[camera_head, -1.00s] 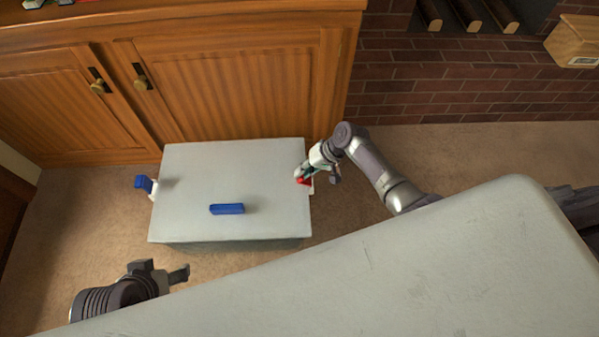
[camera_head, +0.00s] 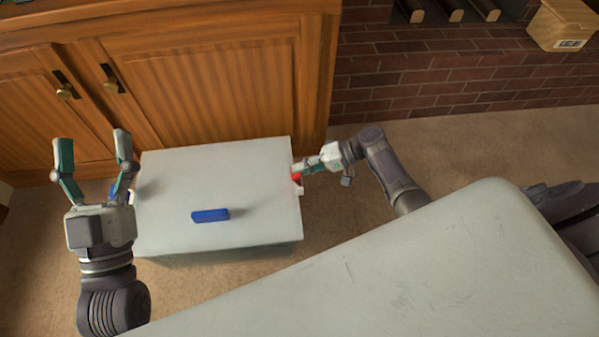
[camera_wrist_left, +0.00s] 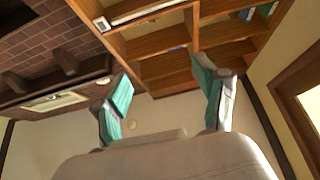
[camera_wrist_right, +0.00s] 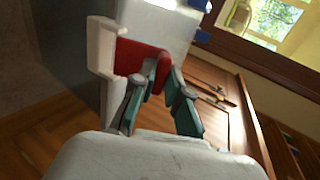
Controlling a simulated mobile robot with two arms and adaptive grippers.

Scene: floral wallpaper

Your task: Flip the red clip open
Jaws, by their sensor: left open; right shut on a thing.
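A grey-white box with a lid (camera_head: 225,180) stands on the floor in front of the wooden cabinet. The red clip (camera_head: 296,177) is on its right side; it also shows in the right wrist view (camera_wrist_right: 130,56), beside a white bracket. My right gripper (camera_wrist_right: 165,72) is shut on the red clip, its fingers partly covering it. My left gripper (camera_head: 93,140) is open and empty, raised at the left of the box. In the left wrist view its fingers (camera_wrist_left: 160,75) are apart with nothing between them. A blue clip on the box's left side is mostly hidden behind the left gripper.
A blue handle (camera_head: 210,215) lies on the lid. The wooden cabinet (camera_head: 200,80) stands close behind the box, with a brick wall (camera_head: 430,70) at the right.

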